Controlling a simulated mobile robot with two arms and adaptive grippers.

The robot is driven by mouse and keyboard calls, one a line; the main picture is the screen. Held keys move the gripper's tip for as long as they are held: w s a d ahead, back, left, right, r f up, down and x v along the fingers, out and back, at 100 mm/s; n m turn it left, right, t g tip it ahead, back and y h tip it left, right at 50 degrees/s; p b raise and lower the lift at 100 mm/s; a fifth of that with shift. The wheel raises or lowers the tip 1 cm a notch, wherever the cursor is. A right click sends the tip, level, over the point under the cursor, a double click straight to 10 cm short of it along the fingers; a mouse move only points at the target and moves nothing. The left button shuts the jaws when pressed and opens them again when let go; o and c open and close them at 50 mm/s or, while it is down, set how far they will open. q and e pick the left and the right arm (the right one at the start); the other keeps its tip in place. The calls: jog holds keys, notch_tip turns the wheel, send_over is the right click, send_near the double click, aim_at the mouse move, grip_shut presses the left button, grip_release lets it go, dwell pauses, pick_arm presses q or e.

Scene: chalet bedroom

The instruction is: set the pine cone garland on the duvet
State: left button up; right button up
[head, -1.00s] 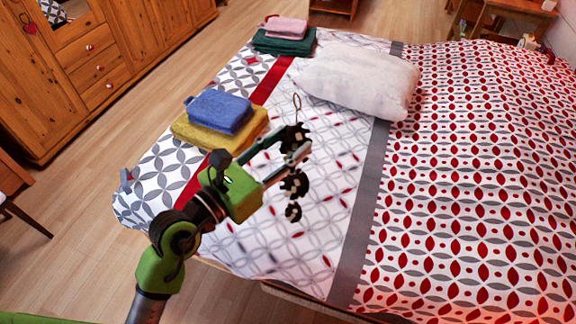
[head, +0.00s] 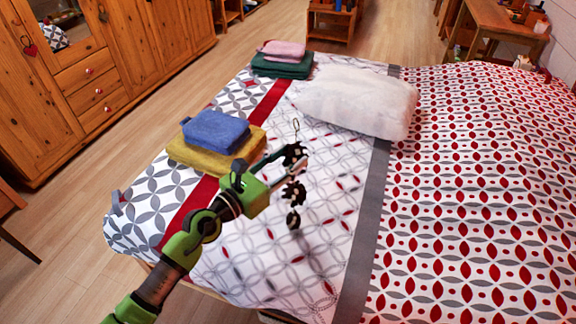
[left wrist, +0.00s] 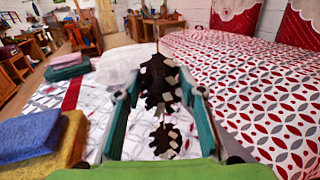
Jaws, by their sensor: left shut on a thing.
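The pine cone garland (head: 294,192) is a short dark string of cones with a loop at its top. My left gripper (head: 296,165) is shut on its upper part and holds it upright over the duvet (head: 265,255). In the left wrist view the garland (left wrist: 160,85) hangs between the two fingers (left wrist: 158,98), with a lower cone beneath. The duvet is white with grey rings and red leaf shapes. I cannot tell whether the lowest cone touches it. My right gripper is not in view.
Blue (head: 215,130) and yellow (head: 190,155) folded towels lie left of the gripper. A white pillow (head: 360,103) lies behind it. Green and pink towels (head: 282,64) are stacked at the far corner. The red-patterned bedding (head: 470,190) to the right is clear.

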pick_arm(q)
jog(key=shift+f, duration=0.1)
jog(key=o, duration=1.4)
jog(key=shift+f, duration=0.15)
jog(key=shift+o, duration=0.2)
jog(key=shift+s+a, duration=0.2)
jog(key=b+v, duration=0.1)
jog(key=v, duration=1)
jog(key=shift+s+b, duration=0.25)
jog(key=shift+b, duration=0.15)
